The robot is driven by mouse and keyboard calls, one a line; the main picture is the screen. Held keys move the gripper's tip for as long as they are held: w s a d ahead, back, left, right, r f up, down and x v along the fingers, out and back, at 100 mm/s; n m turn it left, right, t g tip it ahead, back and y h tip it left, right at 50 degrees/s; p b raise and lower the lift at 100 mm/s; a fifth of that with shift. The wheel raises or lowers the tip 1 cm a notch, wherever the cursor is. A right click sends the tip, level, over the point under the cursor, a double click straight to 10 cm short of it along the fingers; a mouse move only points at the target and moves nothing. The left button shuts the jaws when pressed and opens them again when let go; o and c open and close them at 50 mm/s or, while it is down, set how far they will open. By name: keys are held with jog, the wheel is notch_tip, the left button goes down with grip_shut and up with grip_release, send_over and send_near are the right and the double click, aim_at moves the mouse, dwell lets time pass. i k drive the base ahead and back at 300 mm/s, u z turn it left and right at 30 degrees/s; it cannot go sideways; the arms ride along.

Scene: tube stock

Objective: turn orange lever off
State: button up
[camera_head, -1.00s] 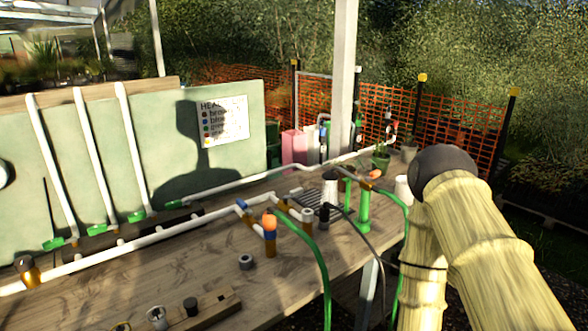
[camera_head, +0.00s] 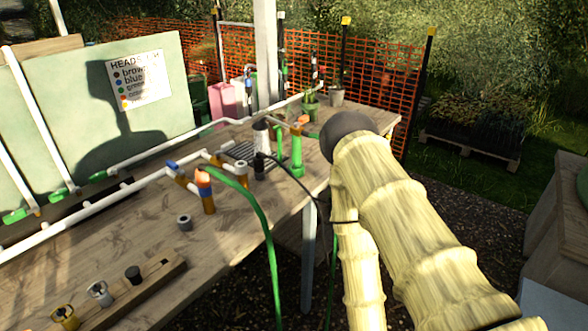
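Two orange parts show that could be the orange lever. One orange piece (camera_head: 203,178) sits above a blue ring on an upright brown fitting at the front of the white pipework, where a green hose (camera_head: 262,222) starts. A smaller orange piece (camera_head: 302,120) is at the top of a green post (camera_head: 297,152) further back. I cannot tell which is the lever or how it is set. My arm, in a cream sleeve with a dark rounded joint, rises at the right of the table. My gripper is not visible.
The wooden table (camera_head: 120,235) carries white pipes (camera_head: 105,209), a grey ring (camera_head: 184,222) and a wooden block (camera_head: 125,297) with several fittings. A green board with a sign (camera_head: 140,80) stands behind. An orange mesh fence (camera_head: 385,70) is at the back. Gravel is open to the right.

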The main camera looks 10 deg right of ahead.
aim_at(304, 119)
jog(key=u, duration=3.2)
jog(key=k, duration=2.25)
jog(key=z, duration=2)
jog(key=i, duration=0.5)
